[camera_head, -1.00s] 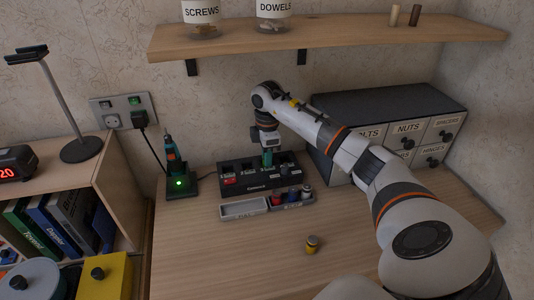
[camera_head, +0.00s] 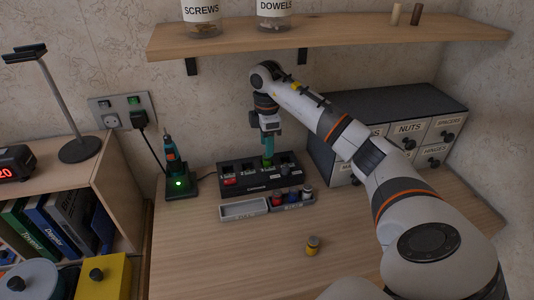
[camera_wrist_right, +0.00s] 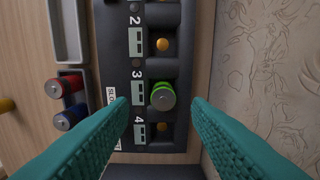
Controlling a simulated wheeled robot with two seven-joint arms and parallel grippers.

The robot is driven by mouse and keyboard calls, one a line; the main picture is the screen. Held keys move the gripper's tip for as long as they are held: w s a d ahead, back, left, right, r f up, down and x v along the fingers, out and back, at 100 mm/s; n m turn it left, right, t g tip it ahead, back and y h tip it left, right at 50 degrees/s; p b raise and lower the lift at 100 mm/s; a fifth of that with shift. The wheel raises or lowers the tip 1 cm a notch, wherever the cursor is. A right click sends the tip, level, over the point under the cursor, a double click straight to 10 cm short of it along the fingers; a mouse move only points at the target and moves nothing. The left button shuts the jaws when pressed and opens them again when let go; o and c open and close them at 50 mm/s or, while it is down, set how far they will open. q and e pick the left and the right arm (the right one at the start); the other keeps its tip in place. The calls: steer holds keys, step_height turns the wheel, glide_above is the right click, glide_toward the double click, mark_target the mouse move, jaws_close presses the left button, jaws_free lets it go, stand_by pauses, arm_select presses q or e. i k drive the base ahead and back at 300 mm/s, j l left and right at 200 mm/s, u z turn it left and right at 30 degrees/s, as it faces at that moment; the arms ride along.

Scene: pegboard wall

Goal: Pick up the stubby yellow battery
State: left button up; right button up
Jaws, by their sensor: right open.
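The stubby yellow battery (camera_head: 312,246) stands on the open bench top, in front of the grey tray. A yellow bit at the left edge of the right wrist view (camera_wrist_right: 6,105) looks like the same battery. My right gripper (camera_head: 269,148) is over the black charger (camera_head: 233,188), well behind and left of the yellow battery. Its teal fingers (camera_wrist_right: 160,105) are open, one on each side of a green battery (camera_wrist_right: 163,96) in slot 3, with gaps on both sides. The green battery also shows under the fingers in the head view (camera_head: 267,162). My left gripper is not in view.
A drawer cabinet (camera_head: 390,100) stands right, a screwdriver on a dock (camera_head: 180,187) left. A shelf (camera_head: 340,37) hangs above. The front bench is clear.

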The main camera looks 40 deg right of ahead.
mark_target(313, 242)
steer(key=k+j, duration=0.55)
steer(key=j, duration=0.15)
steer(key=k+j, duration=0.6)
steer(key=j, duration=0.15)
